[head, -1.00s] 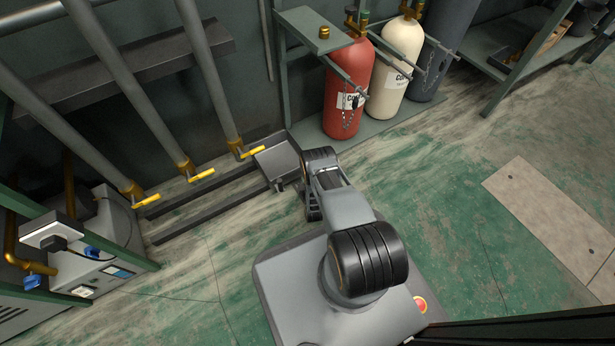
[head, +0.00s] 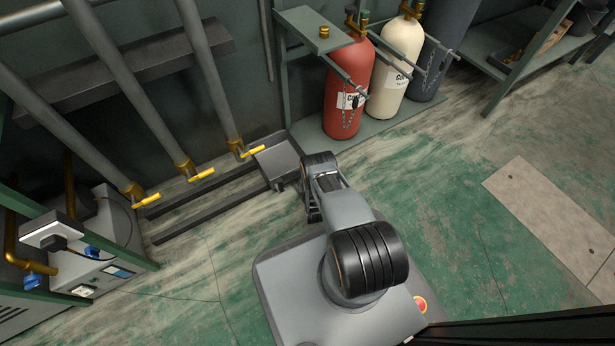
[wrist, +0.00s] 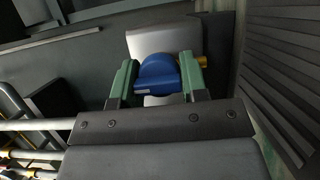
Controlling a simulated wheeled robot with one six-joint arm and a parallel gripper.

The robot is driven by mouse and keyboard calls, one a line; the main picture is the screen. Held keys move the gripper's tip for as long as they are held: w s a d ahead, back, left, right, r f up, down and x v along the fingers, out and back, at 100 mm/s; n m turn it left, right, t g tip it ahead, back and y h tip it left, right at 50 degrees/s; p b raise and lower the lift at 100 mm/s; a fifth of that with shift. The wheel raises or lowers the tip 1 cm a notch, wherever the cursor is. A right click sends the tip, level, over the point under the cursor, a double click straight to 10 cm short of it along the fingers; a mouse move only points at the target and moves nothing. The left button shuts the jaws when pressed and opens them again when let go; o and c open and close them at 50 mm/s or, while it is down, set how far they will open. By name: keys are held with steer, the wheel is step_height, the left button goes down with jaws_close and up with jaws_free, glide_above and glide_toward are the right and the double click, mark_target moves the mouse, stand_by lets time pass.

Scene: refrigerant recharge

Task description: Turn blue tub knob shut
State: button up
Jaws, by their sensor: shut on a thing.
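In the wrist view a rounded blue knob (wrist: 158,72) with a flat bar across its front sits between the two green fingers of my gripper (wrist: 159,80). The fingers are shut on the knob, one on each side. A pale grey block (wrist: 165,38) lies behind it, and a short brass pipe (wrist: 202,61) shows at its right. In the head view my gripper and this knob are hidden, with my arm's wrist beside a grey plate on the floor rails.
In the head view, yellow-handled valves (head: 201,174) end grey pipes at the left. A red cylinder (head: 347,100) and a cream cylinder (head: 392,75) stand behind my arm. A grey machine (head: 105,240) with blue fittings is at lower left. Open floor lies to the right.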

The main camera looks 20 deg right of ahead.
steer(key=o, duration=0.9)
